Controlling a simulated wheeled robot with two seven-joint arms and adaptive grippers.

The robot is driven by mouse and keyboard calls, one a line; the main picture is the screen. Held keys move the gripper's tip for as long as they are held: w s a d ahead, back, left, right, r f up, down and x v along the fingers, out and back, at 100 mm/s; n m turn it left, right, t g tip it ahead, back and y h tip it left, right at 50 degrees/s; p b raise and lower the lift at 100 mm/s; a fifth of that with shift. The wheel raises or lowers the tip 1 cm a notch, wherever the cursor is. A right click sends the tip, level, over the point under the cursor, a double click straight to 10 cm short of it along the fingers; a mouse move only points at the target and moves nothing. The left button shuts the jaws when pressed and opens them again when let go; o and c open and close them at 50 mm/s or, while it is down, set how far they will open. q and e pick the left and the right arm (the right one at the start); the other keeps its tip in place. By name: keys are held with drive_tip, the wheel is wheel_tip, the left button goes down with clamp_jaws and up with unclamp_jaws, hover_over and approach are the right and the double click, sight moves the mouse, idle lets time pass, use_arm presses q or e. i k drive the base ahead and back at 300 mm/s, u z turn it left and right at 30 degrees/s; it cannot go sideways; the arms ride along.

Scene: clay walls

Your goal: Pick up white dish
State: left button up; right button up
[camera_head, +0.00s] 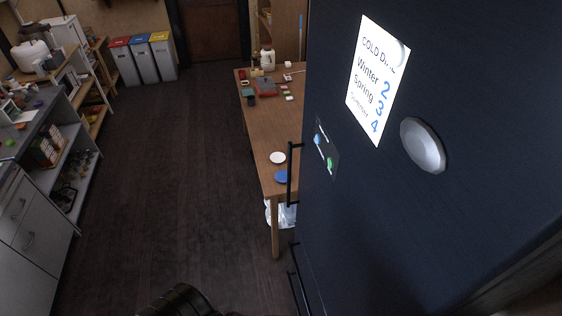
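A small round white dish (278,158) lies on the wooden table (262,120), near the table's near end. A blue dish (282,177) lies just in front of it, close to the table edge and partly behind a black door handle. A dark rounded part at the bottom edge of the view looks like part of my own arm. Neither gripper's fingers can be seen, and nothing of mine is near the white dish.
A large dark blue cabinet (440,215) with black handles fills the right side and stands close to the table. Several small items, including a white jug (267,59), sit at the table's far end. A grey counter with shelves (62,160) lines the left. Sorting bins (142,60) stand at the back. The dark floor between is clear.

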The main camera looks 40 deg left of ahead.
sight(277, 157)
drive_tip(key=u, duration=0.9)
drive_tip(key=k, duration=0.15)
